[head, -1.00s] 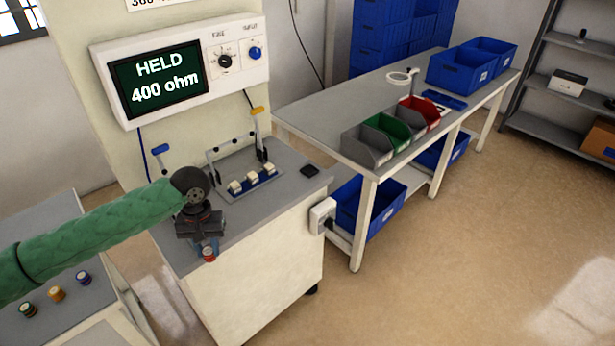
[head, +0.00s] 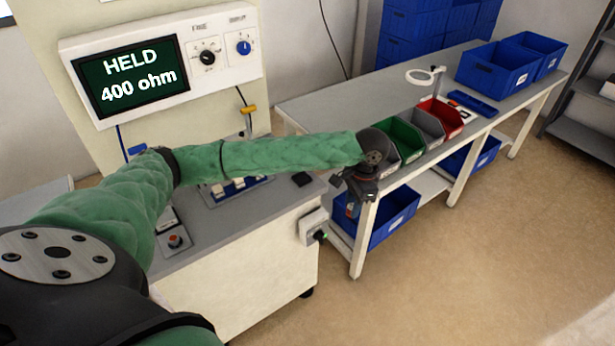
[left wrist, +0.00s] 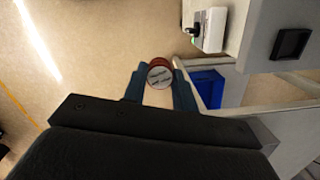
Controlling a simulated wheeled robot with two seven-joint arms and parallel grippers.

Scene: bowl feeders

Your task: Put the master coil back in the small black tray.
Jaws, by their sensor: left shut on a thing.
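My left gripper (head: 352,208) is shut on a coil (left wrist: 160,75). The coil has a red-brown rim and a pale end face with dark marks. In the left wrist view it sits between the blue fingertips (left wrist: 160,88), above the floor. In the head view the gripper hangs beside the near leg of the bench, right of the test cabinet, and mostly hides the coil. The small black tray (head: 302,179) lies on the cabinet top near its right edge. It also shows, looking empty, in the left wrist view (left wrist: 291,44). My right gripper is not in view.
The display (head: 132,79) reads HELD 400 ohm. A white box (head: 312,228) juts from the cabinet's right side, near the gripper. Grey, green and red bins line the bench (head: 330,97). A blue crate (head: 391,222) sits under it. My left arm covers much of the cabinet top.

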